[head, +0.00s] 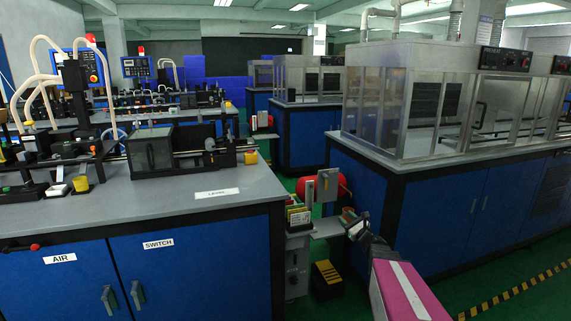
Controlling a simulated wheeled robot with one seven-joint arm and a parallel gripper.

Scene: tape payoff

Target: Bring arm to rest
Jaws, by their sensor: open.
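My arm (400,285), pink with a white strip, reaches in from the bottom right. My gripper (352,222) is small and dark in this view and open. It is at the gap between the two blue benches, just below and right of the tape payoff unit. That unit has a red reel (341,190) partly hidden behind an upright grey plate (328,184). A small grey shelf (327,229) is below the plate, left of my gripper. I cannot tell whether my gripper touches anything there.
The left bench (230,200) carries machinery and a LASER label. The right bench (400,168) carries a glazed metal enclosure (400,100). A black and yellow step (328,274) is on the floor by the payoff. Striped floor tape (515,292) runs at lower right, on clear green floor.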

